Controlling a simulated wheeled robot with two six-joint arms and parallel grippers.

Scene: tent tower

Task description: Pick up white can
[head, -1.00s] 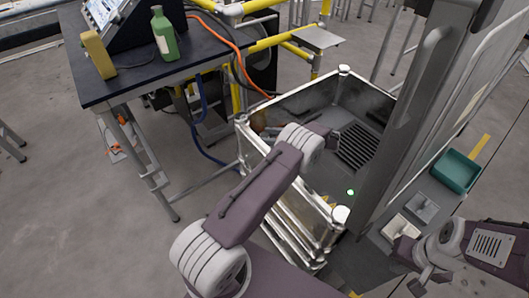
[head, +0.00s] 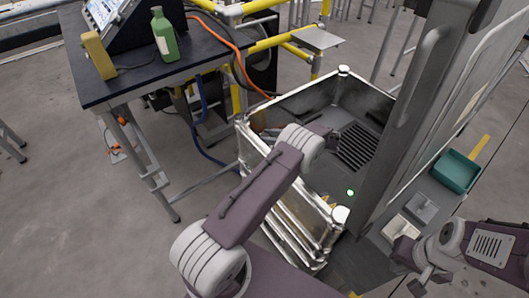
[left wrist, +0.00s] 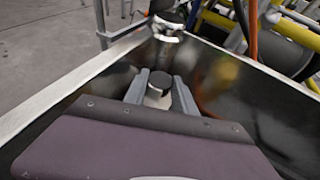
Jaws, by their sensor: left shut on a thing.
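In the left wrist view, my left gripper (left wrist: 160,88) is shut on a small pale can with a dark top, which I take to be the white can (left wrist: 156,99). The can stands between the two grey fingers, and its lower part is hidden by my purple wrist housing. They are inside the metal-walled bin (left wrist: 75,88). In the head view, my left arm reaches over the bin's front rim, and its wrist hides the can and the fingers.
A dark table (head: 131,71) at the upper left holds a green bottle (head: 164,37) and a yellow block (head: 98,55). Yellow rails (head: 284,39) stand behind the bin. A tall grey cabinet (head: 410,120) and a teal tray (head: 456,171) are to the right. Open floor lies left.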

